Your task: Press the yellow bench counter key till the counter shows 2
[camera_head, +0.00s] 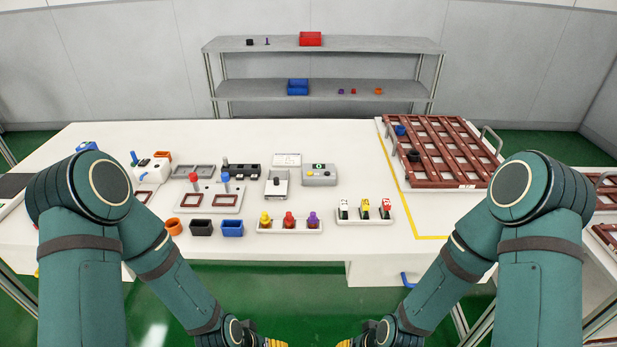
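A grey box (319,178) with a small dark and green display on top stands near the middle of the bench; it looks like the counter. My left gripper (272,343) and my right gripper (347,343) show only in part at the bottom edge, low in front of the bench and well apart from the box. Their yellowish tips are cut off by the frame, so their opening is hidden.
A white tray (290,230) with yellow, red and purple knobbed pieces stands before the box. Another white holder (365,219) with small bottles is to its right. A brown rack (440,150) fills the bench's right side. Clear bench lies behind the box.

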